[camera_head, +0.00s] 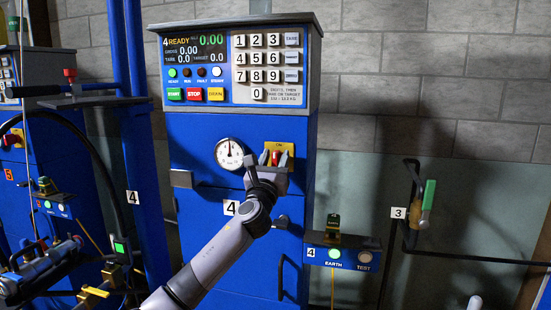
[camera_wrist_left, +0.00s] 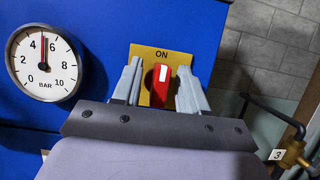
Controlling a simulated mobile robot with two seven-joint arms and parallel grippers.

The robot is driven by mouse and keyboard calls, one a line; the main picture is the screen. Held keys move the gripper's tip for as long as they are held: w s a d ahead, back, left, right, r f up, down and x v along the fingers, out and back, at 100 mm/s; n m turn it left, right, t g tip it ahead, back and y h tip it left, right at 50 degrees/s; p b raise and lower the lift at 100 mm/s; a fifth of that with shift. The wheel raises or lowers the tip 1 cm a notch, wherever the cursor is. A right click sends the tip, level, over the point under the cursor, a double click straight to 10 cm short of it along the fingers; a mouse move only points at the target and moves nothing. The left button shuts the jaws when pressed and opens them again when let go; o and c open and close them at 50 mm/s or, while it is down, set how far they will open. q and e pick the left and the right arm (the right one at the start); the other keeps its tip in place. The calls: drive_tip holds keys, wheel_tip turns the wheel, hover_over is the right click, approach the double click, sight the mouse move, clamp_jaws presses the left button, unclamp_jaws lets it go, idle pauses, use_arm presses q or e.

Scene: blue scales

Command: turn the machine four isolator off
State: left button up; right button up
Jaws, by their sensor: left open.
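The machine four isolator is a red rotary handle on a yellow plate marked ON, on the front of the blue machine (camera_head: 295,205). In the left wrist view the red handle (camera_wrist_left: 160,85) stands upright, in line with the ON mark on the yellow plate (camera_wrist_left: 178,54). My left gripper (camera_head: 277,157) is in front of the plate. In the left wrist view its two grey fingers (camera_wrist_left: 160,90) are open, one on each side of the red handle. I cannot tell whether they touch it. My right gripper is not in view.
A pressure gauge (camera_head: 229,153) sits left of the isolator. Above is a control panel with a keypad (camera_head: 266,60) and a READY display. At the right are an EARTH box (camera_head: 341,253) and a pipe with a green-handled valve (camera_head: 427,200).

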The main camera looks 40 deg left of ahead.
use_arm(q)
drive_tip(key=shift+w+a, duration=0.1)
drive_tip(key=shift+w, duration=0.05)
clamp_jaws()
